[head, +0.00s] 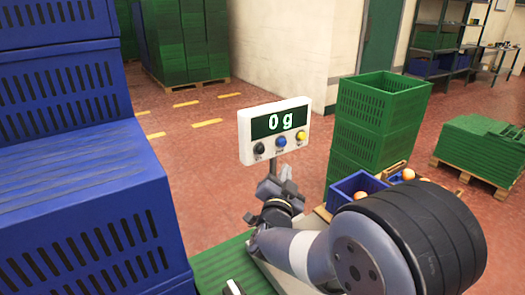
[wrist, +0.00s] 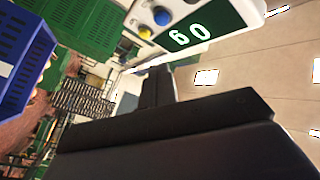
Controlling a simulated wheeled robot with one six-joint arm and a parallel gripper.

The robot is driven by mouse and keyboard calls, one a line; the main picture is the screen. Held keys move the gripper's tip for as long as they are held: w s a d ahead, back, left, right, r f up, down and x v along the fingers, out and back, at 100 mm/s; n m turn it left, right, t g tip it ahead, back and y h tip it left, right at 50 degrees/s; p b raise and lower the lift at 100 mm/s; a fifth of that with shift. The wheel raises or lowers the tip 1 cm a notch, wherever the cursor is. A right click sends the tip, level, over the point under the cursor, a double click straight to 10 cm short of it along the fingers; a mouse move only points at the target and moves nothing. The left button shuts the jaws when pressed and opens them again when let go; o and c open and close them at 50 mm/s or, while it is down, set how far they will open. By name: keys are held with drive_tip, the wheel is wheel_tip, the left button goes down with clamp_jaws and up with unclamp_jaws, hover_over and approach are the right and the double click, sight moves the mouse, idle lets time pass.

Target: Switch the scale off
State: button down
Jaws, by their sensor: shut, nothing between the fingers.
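The scale display (head: 246,138) is a white box on a post, its green screen reading "0 g". Under the screen sit a black button (head: 259,148), a blue button (head: 281,142) and a yellow button (head: 300,136). My gripper (head: 285,173) is shut and empty, just below and in front of the display, apart from the buttons as far as I can see. In the wrist view the dark fingers (wrist: 157,82) fill the lower middle. The display shows rotated at the top there, with the blue button (wrist: 162,16) and yellow button (wrist: 145,33); the black button is not clearly visible.
Stacked blue crates (head: 90,190) stand close on the left. Tall green crates (head: 375,115) stand right of the display. A small blue crate (head: 345,186) and several oranges lie near my arm. Red floor (head: 215,160) is open behind the display.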

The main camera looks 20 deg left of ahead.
sight(265, 149)
drive_tip(key=w+a+p, duration=0.2)
drive_tip(key=w+a, duration=0.3)
drive_tip(key=a, duration=0.1)
drive_tip(key=shift+w+a, duration=0.15)
drive_tip(key=shift+w, duration=0.15)
idle(1.9)
drive_tip(key=shift+w+a, duration=0.25)
drive_tip(key=shift+a, duration=0.1)
drive_tip(key=shift+w+a, duration=0.4)
idle(0.9)
drive_tip(key=shift+s+d, duration=0.1)
drive_tip(key=shift+s+d+b, duration=0.55)
drive_tip(key=shift+d+b, duration=0.05)
drive_tip(key=shift+d, duration=0.05)
